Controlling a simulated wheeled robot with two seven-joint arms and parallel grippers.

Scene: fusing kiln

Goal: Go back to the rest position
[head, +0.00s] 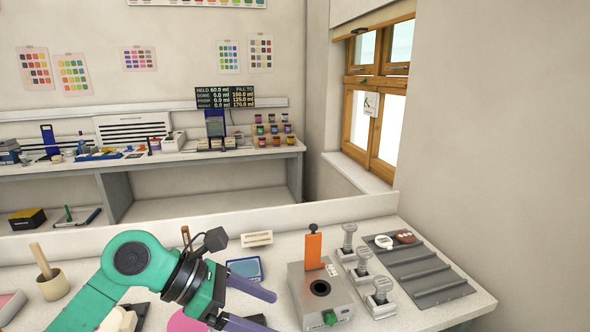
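My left arm comes in from the left, and its gripper (272,312) is over the front of the bench. Its two purple fingers are spread apart, with only bench top visible between them, and point right toward a grey box (308,300). The box has a round dark hole, an upright orange plate and a green part at its front. The fingertips look short of the box. The lower finger is partly cut off by the picture's bottom edge. My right gripper is not in view.
Several metal pieces with knobs (363,262) stand right of the box, beside a grey ridged tray (430,270). A blue square dish (245,268) lies behind the gripper. A mortar with a pestle (52,285) stands left. A pink item (185,321) lies under my arm.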

